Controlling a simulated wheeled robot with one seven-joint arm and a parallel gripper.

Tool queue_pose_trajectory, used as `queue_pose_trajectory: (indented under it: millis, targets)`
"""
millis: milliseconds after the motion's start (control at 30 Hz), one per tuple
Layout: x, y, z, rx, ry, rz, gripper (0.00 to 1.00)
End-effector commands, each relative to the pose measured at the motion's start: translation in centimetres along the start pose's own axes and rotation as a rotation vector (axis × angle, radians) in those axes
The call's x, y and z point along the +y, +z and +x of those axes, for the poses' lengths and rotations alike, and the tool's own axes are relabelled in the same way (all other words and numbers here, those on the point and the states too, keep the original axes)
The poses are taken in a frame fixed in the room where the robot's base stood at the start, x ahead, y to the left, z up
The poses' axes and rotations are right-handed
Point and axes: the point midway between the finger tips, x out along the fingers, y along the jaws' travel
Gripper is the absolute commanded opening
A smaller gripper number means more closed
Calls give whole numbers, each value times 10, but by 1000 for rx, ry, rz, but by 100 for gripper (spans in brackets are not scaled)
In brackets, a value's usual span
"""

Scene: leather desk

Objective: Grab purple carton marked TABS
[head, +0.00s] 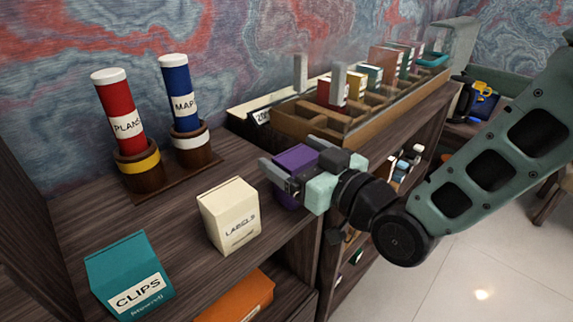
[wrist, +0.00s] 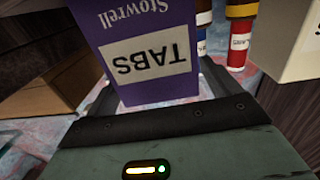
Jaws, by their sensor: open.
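The purple carton (head: 295,159) stands on the dark wooden shelf top, right of the cream carton. My gripper (head: 283,176) is at it and hides much of its front and right side. In the wrist view the purple carton (wrist: 150,50) is large and close, with its white TABS label upside down, just beyond the gripper body. My gripper is open. One finger shows at the carton's left in the head view. I cannot tell whether the fingers touch the carton.
A cream LABELS carton (head: 229,216) and a teal CLIPS carton (head: 128,276) stand to the left. Red (head: 119,112) and blue (head: 180,93) tubes stand in holders behind. A wooden divided tray (head: 300,122) lies behind my gripper. An orange box (head: 240,299) sits on the shelf below.

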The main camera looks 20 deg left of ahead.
Motion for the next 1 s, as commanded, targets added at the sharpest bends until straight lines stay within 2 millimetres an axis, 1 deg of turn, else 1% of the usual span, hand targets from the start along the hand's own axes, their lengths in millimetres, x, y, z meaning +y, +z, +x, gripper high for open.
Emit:
queue_pose_trajectory:
  millis: [167,200,267,300,333,367,567,667,767,1000]
  targets:
    - [0,0,0,0,0,0,89]
    - [0,0,0,0,0,0,78]
    - [0,0,0,0,0,0,61]
    - [0,0,0,0,0,0,50]
    - [0,0,0,0,0,0,42]
    - [0,0,0,0,0,0,38]
    - [0,0,0,0,0,0,38]
    - [0,-4,0,1,0,0,38]
    - [0,-15,0,2,0,-1,38]
    - [1,-64,0,4,2,-2,38]
